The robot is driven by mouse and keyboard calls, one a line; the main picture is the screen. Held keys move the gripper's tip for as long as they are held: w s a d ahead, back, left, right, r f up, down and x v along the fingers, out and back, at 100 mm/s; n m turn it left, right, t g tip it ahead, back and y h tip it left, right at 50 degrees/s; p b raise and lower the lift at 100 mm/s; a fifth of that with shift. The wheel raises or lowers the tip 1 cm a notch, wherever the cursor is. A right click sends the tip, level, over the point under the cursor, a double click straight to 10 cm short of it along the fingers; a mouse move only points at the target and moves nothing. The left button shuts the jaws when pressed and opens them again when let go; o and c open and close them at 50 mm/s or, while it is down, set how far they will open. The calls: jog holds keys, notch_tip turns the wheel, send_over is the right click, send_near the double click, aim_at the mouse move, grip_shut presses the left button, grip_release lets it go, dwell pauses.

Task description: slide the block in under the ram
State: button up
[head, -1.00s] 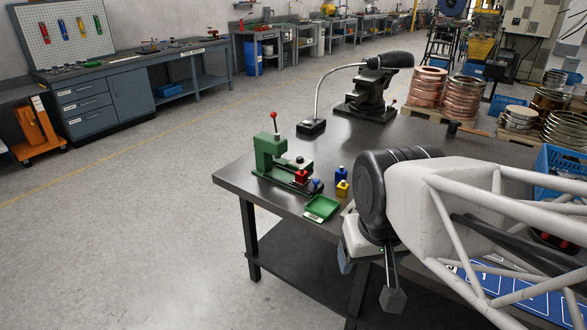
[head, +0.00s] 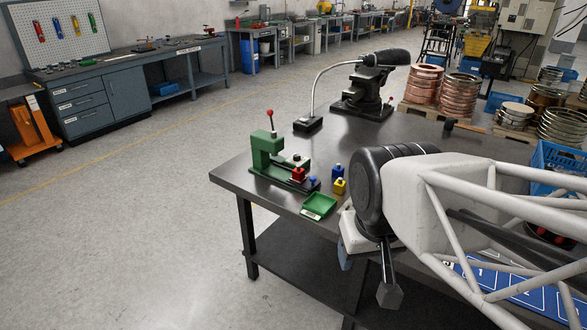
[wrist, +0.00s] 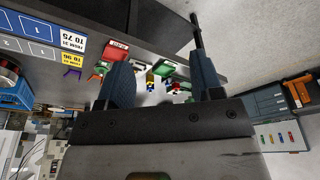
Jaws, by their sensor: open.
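A green press (head: 265,158) with a red-knobbed lever (head: 269,114) stands on the near left corner of the dark table. A red block (head: 297,174) sits on the low dark base in front of the press, with a small blue piece (head: 314,181) at the base's outer end. A blue block (head: 338,170) and a yellow block (head: 340,187) stand to the right of the base. My gripper (wrist: 161,76) is open and empty. In the head view it hangs by the table's front edge, apart from the blocks and press. The gap under the ram is too small to make out.
A green tray (head: 318,206) lies at the table's front edge, below the blocks. A gooseneck stand (head: 308,124) and a dark machine (head: 363,100) stand behind the press. A blue crate (head: 559,170) is at right. The tabletop between press and machine (head: 345,145) is clear.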

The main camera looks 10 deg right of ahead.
jog(key=w+r+m, duration=0.1)
jog(key=w, duration=0.4)
jog(key=w+r+m, duration=0.1)
jog(key=w+m, duration=0.1)
jog(key=w, duration=0.4)
jog(key=w+d+r+m, duration=0.1)
jog(key=w+m, duration=0.1)
jog(key=w, duration=0.4)
jog(key=shift+w+g, duration=0.2)
jog(key=shift+g, duration=0.1)
jog(key=shift+c, duration=0.3)
jog(key=m+g, duration=0.2)
jog(key=m, duration=1.1)
send_over(312, 177)
jog(key=s, duration=0.1)
notch_tip(312, 177, down, 22)
jog(key=shift+r, duration=0.1)
jog(key=shift+w+d+f, duration=0.15)
jog(key=shift+w+f, duration=0.15)
jog(key=shift+f, duration=0.05)
jog(key=shift+f, duration=0.1)
jog(key=shift+f, duration=3.8)
grip_shut()
